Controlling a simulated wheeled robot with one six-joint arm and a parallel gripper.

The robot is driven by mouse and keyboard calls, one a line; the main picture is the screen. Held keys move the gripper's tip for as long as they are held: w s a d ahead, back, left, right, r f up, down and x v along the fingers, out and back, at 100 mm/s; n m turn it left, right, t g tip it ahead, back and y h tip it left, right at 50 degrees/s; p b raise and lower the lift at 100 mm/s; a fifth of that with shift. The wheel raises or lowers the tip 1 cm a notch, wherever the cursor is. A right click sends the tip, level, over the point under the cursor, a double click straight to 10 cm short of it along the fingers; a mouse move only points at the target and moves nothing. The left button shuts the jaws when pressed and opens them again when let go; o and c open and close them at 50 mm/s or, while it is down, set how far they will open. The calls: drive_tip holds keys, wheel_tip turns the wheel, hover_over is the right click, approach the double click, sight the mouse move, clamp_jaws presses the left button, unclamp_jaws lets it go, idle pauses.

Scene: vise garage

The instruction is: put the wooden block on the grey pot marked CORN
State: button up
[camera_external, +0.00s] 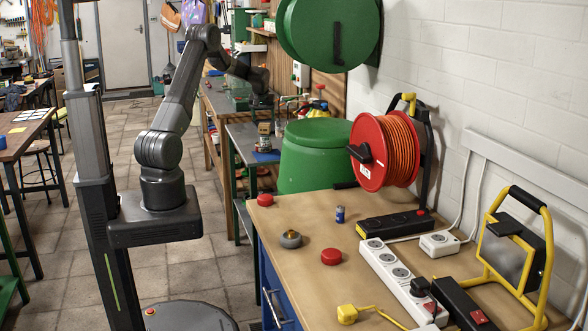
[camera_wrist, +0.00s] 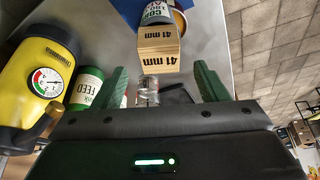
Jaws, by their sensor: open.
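The wooden block (camera_wrist: 160,48), marked "41 mm" on two faces, shows at the top middle of the wrist view. The grey pot marked CORN (camera_wrist: 157,13) shows just beyond it, partly hidden by the block. I cannot tell whether they touch. My gripper (camera_wrist: 163,84) is open, with its two green fingers apart. The block is ahead of the gap between the fingertips, not between them. In the external view my gripper (camera_external: 262,100) hangs over the far bench, above small items too small to tell apart.
A yellow bottle with a gauge (camera_wrist: 35,75) and a green-labelled FEED can (camera_wrist: 87,88) stand left of my gripper. A clear glass item (camera_wrist: 148,88) shows between the fingers. A green drum (camera_external: 312,155) and an orange cable reel (camera_external: 385,150) stand nearer the external camera.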

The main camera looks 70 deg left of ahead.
drive_tip(key=v, duration=0.6)
drive_tip(key=shift+r+b, duration=0.3)
drive_tip(key=shift+b, duration=0.05)
drive_tip(key=shift+d, duration=0.1)
